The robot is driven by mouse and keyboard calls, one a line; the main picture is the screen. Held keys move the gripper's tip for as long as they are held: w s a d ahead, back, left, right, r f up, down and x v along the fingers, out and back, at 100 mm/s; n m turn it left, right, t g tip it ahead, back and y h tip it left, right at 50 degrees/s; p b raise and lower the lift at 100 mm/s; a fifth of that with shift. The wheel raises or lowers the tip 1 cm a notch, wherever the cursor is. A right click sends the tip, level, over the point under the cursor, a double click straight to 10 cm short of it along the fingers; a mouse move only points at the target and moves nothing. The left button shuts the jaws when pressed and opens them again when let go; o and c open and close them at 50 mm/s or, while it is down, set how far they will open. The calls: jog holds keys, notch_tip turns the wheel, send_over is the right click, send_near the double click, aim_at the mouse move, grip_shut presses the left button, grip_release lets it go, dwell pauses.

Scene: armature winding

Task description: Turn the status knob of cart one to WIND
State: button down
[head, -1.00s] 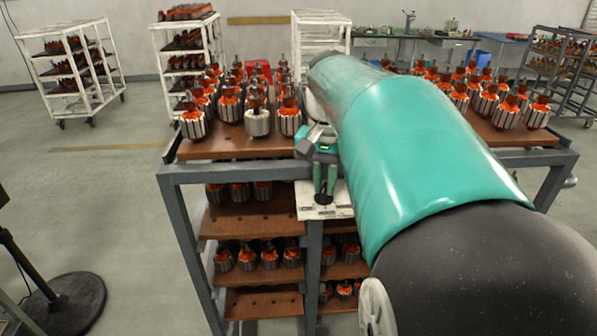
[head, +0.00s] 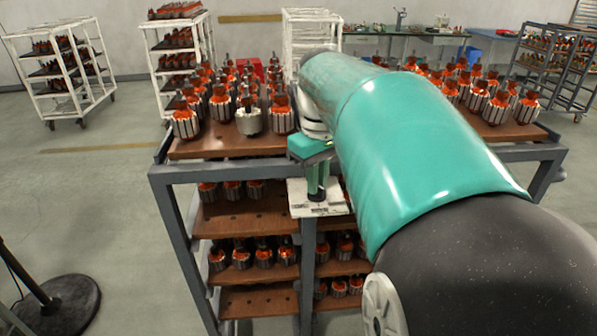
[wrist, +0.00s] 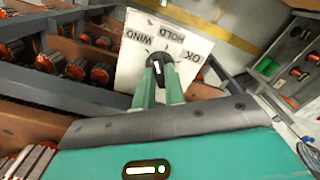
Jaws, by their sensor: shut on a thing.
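The status plate (head: 335,205) is a white panel on the front of the nearest cart, at its middle post. In the wrist view the plate (wrist: 190,72) shows the labels WIND, HOLD and OK around a black round knob (wrist: 158,66). WIND is on the left, HOLD at the top, OK on the right. A white mark on the knob leans slightly up and left; exactly which label it meets I cannot tell. My gripper (wrist: 160,88) has its two green fingers shut on the knob. In the head view my gripper (head: 317,188) points down at the plate; the knob is mostly hidden.
The cart's brown top shelf (head: 215,148) holds many orange-and-silver armatures near my arm. Lower shelves (head: 235,218) hold more. White racks (head: 185,60) and a workbench (head: 420,38) stand behind. A black round stand base (head: 65,305) is at left; the floor beside the cart is clear.

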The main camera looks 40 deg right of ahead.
jog(key=n, duration=0.5)
jog(key=shift+r, duration=0.1)
jog(key=shift+n, duration=0.3)
jog(key=c, duration=1.5)
grip_release()
jog(key=shift+o, duration=0.2)
notch_tip(320, 180, up, 14)
